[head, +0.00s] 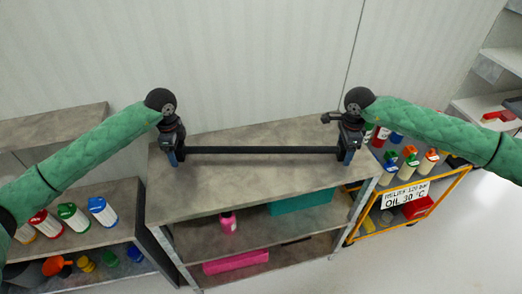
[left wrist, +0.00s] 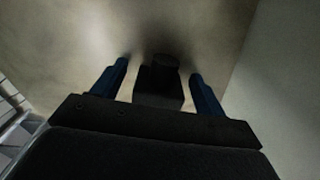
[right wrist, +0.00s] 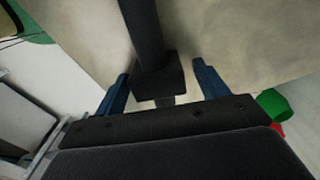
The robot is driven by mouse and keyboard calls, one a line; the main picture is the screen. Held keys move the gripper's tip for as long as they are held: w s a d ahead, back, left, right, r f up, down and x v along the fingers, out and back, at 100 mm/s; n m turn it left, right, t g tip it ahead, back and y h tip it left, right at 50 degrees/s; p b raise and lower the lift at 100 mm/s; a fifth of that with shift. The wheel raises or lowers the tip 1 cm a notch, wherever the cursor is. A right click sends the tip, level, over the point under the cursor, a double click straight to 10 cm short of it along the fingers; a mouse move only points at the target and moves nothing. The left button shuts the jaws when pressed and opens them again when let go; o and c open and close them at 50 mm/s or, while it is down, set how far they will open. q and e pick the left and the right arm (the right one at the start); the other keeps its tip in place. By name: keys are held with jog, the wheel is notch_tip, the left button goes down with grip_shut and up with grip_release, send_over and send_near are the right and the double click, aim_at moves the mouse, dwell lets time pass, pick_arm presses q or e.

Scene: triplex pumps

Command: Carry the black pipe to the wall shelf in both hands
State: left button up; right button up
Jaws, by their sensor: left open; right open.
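The black pipe (head: 262,150) lies level from left to right above or on the grey shelf top (head: 255,180); I cannot tell whether it touches the top. My left gripper (head: 174,158) is at its left end, pointing down, jaws open. In the left wrist view the pipe's dark end (left wrist: 160,85) sits between the two blue fingers with gaps on both sides. My right gripper (head: 346,157) is at the right end, jaws open. In the right wrist view the pipe (right wrist: 145,40) runs away from between the open blue fingers.
The shelf unit's lower boards hold a pink bottle (head: 228,222), a pink box (head: 236,262) and a teal box (head: 300,201). A yellow-framed cart (head: 408,206) with bottles stands right. Another shelf with capped bottles (head: 73,216) stands left. A pale wall rises behind; wall shelves (head: 500,60) are far right.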

pick_arm(q)
jog(key=shift+c, duration=0.2)
pick_arm(e)
jog(key=shift+c, duration=0.2)
pick_arm(q)
grip_shut()
pick_arm(e)
grip_shut()
pick_arm(q)
jog(key=shift+r, duration=0.2)
pick_arm(e)
jog(key=shift+w+r, duration=0.1)
jog(key=shift+r, duration=0.1)
